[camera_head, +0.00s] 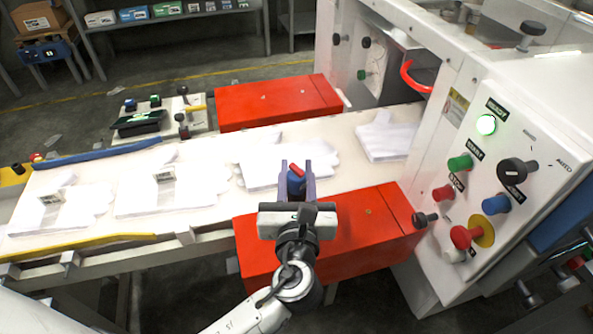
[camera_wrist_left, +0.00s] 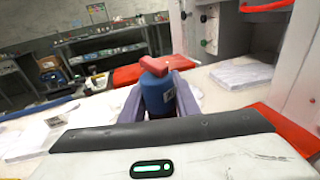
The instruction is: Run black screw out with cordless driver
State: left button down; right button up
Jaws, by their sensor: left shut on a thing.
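My left gripper (camera_head: 296,180) is shut on a blue tool body with a red top, which I take for the cordless driver (camera_head: 296,184). It holds the driver above the near red block, in front of the white gloves. In the left wrist view, the driver (camera_wrist_left: 158,95) stands between the purple fingers (camera_wrist_left: 160,100), its red part on top. The driver's tip is hidden. Black-headed screws or knobs show on the machine, one low at its near corner (camera_head: 425,218) and one on top (camera_head: 531,32); I cannot tell which is the task's black screw. My right gripper is out of view.
The white machine (camera_head: 465,110) with a button panel (camera_head: 500,190) stands at right. Red blocks (camera_head: 280,102) flank the white conveyor table (camera_head: 205,160) holding flat white gloves (camera_head: 160,190). A small tray of parts (camera_head: 155,122) is behind. Shelves stand at the back.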

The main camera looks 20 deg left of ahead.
pick_arm(q)
jog(key=shift+f+p, duration=0.1)
jog(key=shift+p, duration=0.85)
dwell(1.1)
jog(key=shift+s+f, duration=0.1)
jog(key=shift+f, duration=0.15)
dwell(0.6)
notch_tip(320, 180, up, 6)
jog(key=shift+d+r, duration=0.15)
jog(key=shift+r, duration=0.1)
dwell(0.8)
